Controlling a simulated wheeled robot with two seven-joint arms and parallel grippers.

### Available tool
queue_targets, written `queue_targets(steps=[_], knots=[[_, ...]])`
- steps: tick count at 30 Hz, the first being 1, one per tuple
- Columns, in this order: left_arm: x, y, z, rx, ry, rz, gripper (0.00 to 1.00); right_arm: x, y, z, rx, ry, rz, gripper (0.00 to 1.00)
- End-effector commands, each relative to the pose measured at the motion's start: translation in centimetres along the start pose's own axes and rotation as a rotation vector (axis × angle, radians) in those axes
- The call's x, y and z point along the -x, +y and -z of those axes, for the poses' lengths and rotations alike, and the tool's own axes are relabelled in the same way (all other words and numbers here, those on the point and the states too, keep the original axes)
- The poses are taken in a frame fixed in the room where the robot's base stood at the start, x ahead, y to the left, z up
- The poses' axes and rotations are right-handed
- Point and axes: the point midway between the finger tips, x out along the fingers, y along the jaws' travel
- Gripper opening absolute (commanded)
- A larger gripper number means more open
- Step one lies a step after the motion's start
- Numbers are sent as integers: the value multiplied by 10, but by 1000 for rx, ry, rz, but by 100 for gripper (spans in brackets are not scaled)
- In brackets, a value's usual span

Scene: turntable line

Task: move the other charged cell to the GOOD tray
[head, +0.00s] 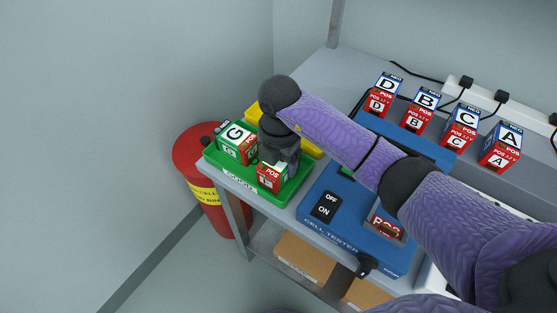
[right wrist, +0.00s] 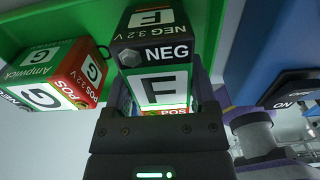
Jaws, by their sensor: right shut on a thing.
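My right gripper (head: 279,150) is shut on cell F (head: 272,177), at the right part of the green GOOD tray (head: 288,193) in the head view. In the right wrist view, cell F (right wrist: 156,50) shows its NEG end and letter F between the fingers (right wrist: 160,100). Whether it touches the tray floor, I cannot tell. Cell G (head: 237,143), green, white and red, sits in the same tray left of cell F, apart from it. It also shows in the right wrist view (right wrist: 60,80). My left gripper is not in view.
The blue cell tester (head: 330,232) stands right of the tray, with a red piece marked POS (head: 387,226) in its opening. A yellow tray (head: 252,114) is behind. Cells D (head: 382,95), B (head: 421,111), C (head: 461,128) and A (head: 502,147) stand at the back right. A red bin (head: 190,155) is left.

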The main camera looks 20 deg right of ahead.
Motion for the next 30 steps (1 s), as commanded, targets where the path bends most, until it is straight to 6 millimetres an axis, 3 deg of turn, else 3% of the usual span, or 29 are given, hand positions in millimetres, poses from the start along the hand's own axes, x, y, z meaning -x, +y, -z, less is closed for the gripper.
queue_targets(steps=[4,5,9,17,24,30], knots=[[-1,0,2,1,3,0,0,-2,0,0,0,-1,0,0],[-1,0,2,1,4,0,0,-2,0,0,0,0,1,75],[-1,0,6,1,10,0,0,-2,0,0,0,0,1,100],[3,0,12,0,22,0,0,6,0,0,0,-1,-2,100],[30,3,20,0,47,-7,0,73,1,0,0,-4,-5,100],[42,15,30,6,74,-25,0,113,0,0,0,-2,-2,100]])
